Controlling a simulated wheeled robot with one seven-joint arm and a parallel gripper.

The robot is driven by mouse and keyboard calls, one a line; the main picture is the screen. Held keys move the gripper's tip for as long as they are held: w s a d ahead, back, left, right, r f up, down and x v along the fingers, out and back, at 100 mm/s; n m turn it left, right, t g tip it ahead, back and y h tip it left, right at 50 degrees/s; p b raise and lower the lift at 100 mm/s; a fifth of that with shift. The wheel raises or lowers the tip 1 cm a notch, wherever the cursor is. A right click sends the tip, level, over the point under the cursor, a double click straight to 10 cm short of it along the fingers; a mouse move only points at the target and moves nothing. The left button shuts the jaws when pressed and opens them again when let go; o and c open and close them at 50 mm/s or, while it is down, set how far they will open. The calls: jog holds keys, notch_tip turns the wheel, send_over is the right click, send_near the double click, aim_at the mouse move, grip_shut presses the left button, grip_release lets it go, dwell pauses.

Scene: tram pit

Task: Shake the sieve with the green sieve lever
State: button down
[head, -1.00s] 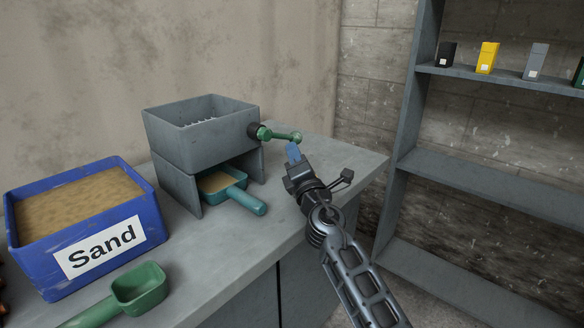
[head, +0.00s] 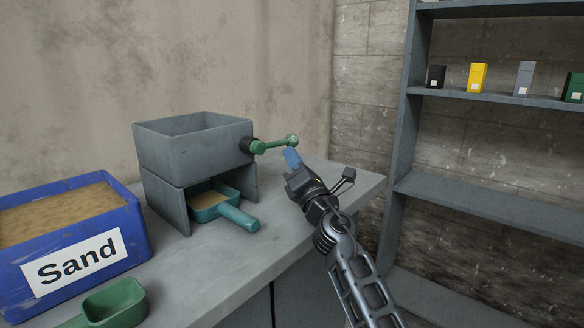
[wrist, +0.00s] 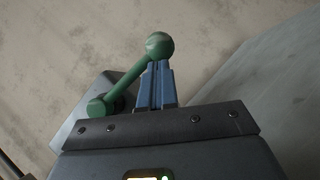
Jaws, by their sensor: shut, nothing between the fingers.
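The grey sieve box (head: 195,148) stands on the workbench. Its green sieve lever (head: 272,145) sticks out from the right side and ends in a round knob. My gripper (head: 292,157) is just below and beside the knob, with its blue fingers shut and nothing between them. In the wrist view the lever (wrist: 128,84) slants up to its knob, which sits at the tips of the blue fingers (wrist: 157,72). I cannot tell whether they touch. A teal scoop (head: 212,205) holding sand sits in the opening under the sieve, handle outward.
A blue bin of sand (head: 135,232) labelled "Sand" stands at the left. A green scoop (head: 115,300) lies in front of it. A grey shelf (head: 490,97) with several small boxes stands at the right. The bench (head: 190,275) is clear in front of the sieve.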

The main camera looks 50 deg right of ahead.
aim_at(295, 136)
jog(key=n+b, duration=0.1)
jog(key=r+n+t+y+b, duration=0.1)
jog(key=n+b, duration=0.1)
jog(key=d+n+t+y+b, duration=0.1)
jog(key=shift+r+n+b, duration=0.3)
jog(key=r+n+y+b, duration=0.1)
jog(key=n, duration=0.1)
jog(key=r+n+t+y+b, duration=0.1)
jog(key=n+y, duration=0.1)
jog(key=shift+a+r+n+y+b, duration=0.1)
jog(key=shift+r+n+y+b, duration=0.4)
jog(key=shift+n+y, duration=0.3)
jog(key=shift+r+n+y+b, duration=0.4)
jog(key=shift+n+y, duration=0.3)
jog(key=shift+n, duration=0.2)
jog(key=shift+t, duration=0.3)
jog(key=shift+f, duration=0.1)
